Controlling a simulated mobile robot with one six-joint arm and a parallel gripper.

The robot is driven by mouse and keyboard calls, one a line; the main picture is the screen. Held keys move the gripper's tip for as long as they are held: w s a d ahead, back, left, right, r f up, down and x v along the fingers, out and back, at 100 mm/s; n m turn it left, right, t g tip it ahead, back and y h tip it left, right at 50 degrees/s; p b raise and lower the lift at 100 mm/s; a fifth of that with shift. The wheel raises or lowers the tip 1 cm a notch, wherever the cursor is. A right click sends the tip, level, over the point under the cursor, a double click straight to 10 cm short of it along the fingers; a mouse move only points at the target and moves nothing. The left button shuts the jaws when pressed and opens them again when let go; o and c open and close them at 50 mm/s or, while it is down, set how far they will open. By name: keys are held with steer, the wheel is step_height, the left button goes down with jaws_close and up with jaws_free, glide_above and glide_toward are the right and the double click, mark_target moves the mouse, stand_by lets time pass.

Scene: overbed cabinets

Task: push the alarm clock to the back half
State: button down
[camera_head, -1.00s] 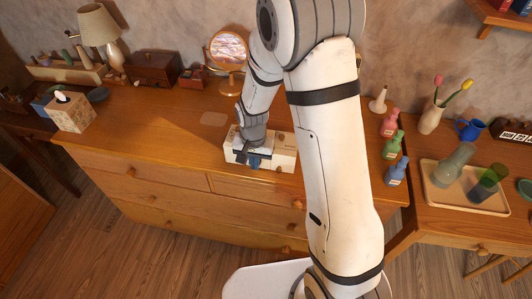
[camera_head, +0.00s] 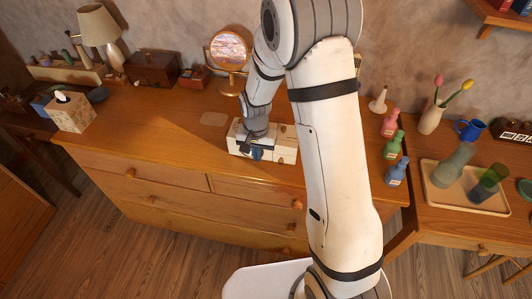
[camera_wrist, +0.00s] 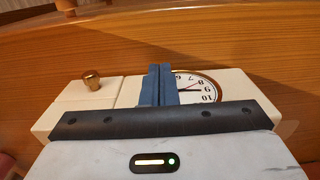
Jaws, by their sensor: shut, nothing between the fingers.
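The alarm clock is a wide cream box (camera_head: 284,148) with a round white dial (camera_wrist: 198,88) and a brass knob (camera_wrist: 92,79). It stands on the wooden dresser top (camera_head: 160,120), in the front part near the front edge, right of centre. My gripper (camera_head: 257,154) is at the clock's front side in the head view. In the wrist view its blue fingers (camera_wrist: 158,84) are together, with nothing between them. They overlap the clock's face beside the dial and hide part of it. Whether they touch it is hard to tell.
Behind the clock stand a round mirror (camera_head: 229,50) and a small red box (camera_head: 194,77). Coloured bottles (camera_head: 390,146) stand to the right, beyond my arm. A tissue box (camera_head: 72,112) is at the left. The dresser top left of the clock is mostly clear.

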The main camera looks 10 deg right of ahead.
steer(key=shift+w+d, duration=0.25)
steer(key=shift+w, duration=0.5)
steer(key=shift+w+d, duration=0.25)
steer(key=shift+w, duration=0.5)
steer(key=shift+w+d, duration=0.3)
steer(key=shift+w, duration=0.5)
steer(key=shift+w+d, duration=0.3)
steer(key=shift+w, duration=0.5)
steer(key=shift+w+d, duration=0.3)
steer(key=shift+w, duration=0.5)
steer(key=shift+w+d, duration=0.3)
steer(key=shift+w, duration=0.45)
steer(key=shift+w+d, duration=0.25)
steer(key=shift+w, duration=0.55)
steer(key=shift+w+d, duration=0.3)
steer(key=shift+w, duration=0.45)
steer(key=shift+w+d, duration=0.25)
steer(key=shift+w, duration=0.5)
steer(key=shift+w+d, duration=0.25)
steer(key=shift+w, duration=0.45)
steer(key=shift+s+a+b, duration=0.2)
steer(key=shift+s+a, duration=0.1)
steer(key=shift+s, duration=0.45)
steer(key=shift+s+a+b, duration=0.15)
steer(key=shift+s+a, duration=0.1)
steer(key=shift+s, duration=0.5)
